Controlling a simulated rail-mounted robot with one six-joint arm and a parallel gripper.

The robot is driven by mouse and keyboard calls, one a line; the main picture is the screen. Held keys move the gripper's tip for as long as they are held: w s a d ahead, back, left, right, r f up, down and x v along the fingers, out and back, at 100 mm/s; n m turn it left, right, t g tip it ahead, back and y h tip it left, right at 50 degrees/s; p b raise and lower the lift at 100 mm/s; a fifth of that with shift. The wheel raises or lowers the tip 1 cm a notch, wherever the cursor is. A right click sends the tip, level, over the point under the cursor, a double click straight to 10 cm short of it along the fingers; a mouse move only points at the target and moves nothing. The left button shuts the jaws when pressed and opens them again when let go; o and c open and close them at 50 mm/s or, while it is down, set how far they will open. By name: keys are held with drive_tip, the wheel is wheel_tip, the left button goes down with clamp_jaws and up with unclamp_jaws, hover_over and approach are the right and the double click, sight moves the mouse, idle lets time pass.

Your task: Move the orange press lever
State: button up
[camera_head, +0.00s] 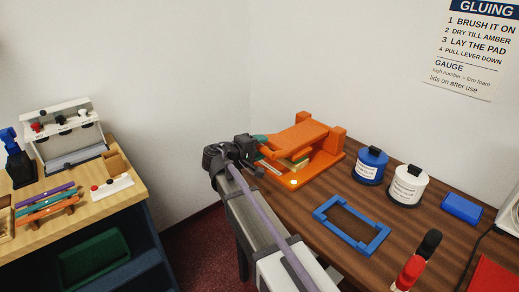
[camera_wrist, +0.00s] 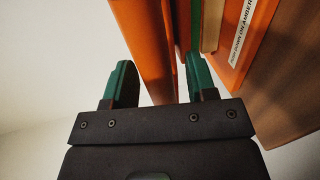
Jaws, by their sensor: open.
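The orange press (camera_head: 333,158) stands at the back left of the dark wooden counter. Its broad raised orange upper part (camera_head: 299,136), seemingly the lever, sits above a layered pad on the base. My gripper (camera_head: 260,155) is at the press's left end, jaws open. In the wrist view, an orange bar (camera_wrist: 150,45) appears between my two green fingertips (camera_wrist: 163,78); I cannot tell whether either touches it. Beside it are green and tan layers (camera_wrist: 210,28) and an orange side with a label (camera_wrist: 243,35). The bar's lower end is hidden behind my gripper.
A blue frame (camera_head: 351,225), a blue jar (camera_head: 371,168), a white jar (camera_head: 407,188) and a blue block (camera_head: 461,208) are on the counter right of the press. A lighter bench (camera_head: 113,203) with tools stands left, across a floor gap.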

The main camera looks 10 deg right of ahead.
drive_tip(key=shift+c, duration=0.4)
clamp_jaws()
